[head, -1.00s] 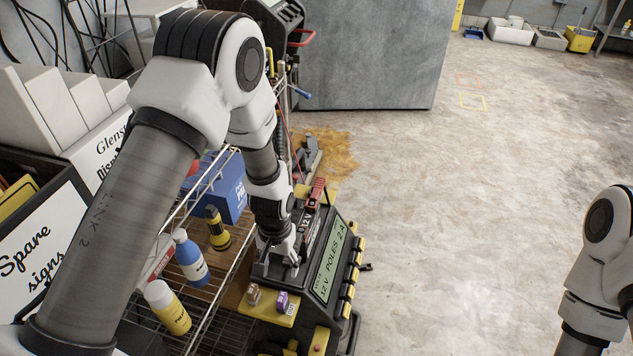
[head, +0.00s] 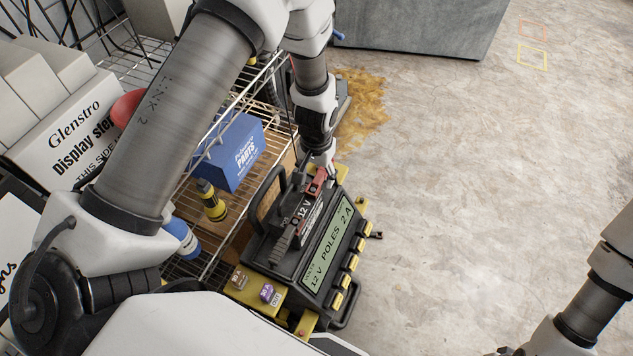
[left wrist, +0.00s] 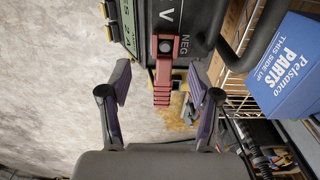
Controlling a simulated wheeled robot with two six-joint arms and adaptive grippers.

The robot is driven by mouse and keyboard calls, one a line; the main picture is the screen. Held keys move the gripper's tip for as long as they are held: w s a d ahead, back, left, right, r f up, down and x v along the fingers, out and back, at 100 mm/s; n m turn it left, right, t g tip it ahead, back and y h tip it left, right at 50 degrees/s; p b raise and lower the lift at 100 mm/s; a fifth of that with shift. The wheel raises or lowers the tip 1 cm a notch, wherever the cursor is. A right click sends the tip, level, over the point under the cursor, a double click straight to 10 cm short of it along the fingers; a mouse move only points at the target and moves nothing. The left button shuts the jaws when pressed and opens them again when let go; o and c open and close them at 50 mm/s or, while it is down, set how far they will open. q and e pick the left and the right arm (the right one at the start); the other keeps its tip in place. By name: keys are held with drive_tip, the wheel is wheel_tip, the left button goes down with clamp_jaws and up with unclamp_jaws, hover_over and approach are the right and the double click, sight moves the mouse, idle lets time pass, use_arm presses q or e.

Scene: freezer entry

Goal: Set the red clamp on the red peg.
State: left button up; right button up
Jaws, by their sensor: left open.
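The red clamp (head: 317,186) sits at the far end of the dark battery unit, near the "12 V" label. In the left wrist view, the red clamp (left wrist: 163,80) has a ribbed red handle and lies beside a "NEG" label. My left gripper (head: 325,160) is at the far end of the unit; in the left wrist view its fingers (left wrist: 158,72) are open, one on each side of the red clamp, without visible grip. A dark ribbed clamp (head: 283,243) lies at the near end. I cannot make out the red peg. My right gripper is out of view.
A wire rack with a blue parts box (head: 237,152) and a yellow torch (head: 211,201) stands at left. The concrete floor (head: 470,200) at right is clear.

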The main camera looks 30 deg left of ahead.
sight(315, 183)
use_arm(q)
drive_tip(key=f, duration=0.3)
drive_tip(key=f+p, duration=0.1)
drive_tip(key=f, duration=0.1)
drive_tip(key=shift+w+a+f, duration=0.15)
drive_tip(key=shift+w+a, duration=0.2)
drive_tip(key=shift+s, duration=0.2)
clamp_jaws()
drive_tip(key=shift+r, duration=0.2)
